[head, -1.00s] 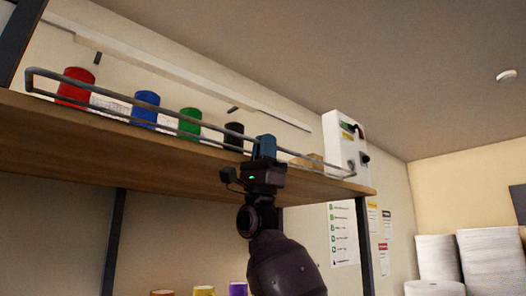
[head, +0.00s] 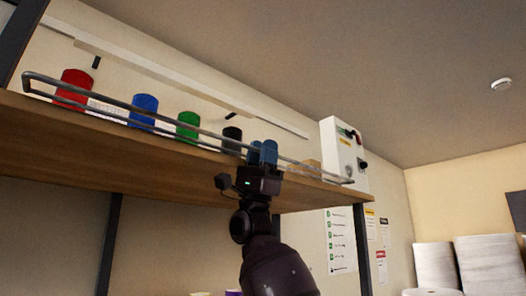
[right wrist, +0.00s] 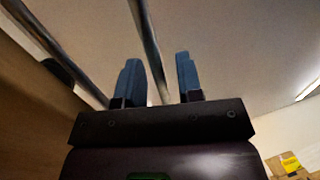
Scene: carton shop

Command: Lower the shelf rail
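The shelf rail (head: 200,132) is a grey wire frame with two long bars, standing along the front edge of the wooden shelf (head: 150,158) in the head view. My right gripper (head: 262,152) is at the rail, right of its middle, with its two blue fingertips pointing up. In the right wrist view my right gripper (right wrist: 160,80) has its fingers apart, with one rail bar (right wrist: 150,50) running between them. A gap shows between that bar and each finger. The other bar passes to the left of the fingers. My left gripper is not in view.
Behind the rail stand a red can (head: 74,90), a blue can (head: 143,110), a green can (head: 187,125) and a black can (head: 231,139). A white control box (head: 342,150) stands past the rail's right end. Open air lies in front of the shelf.

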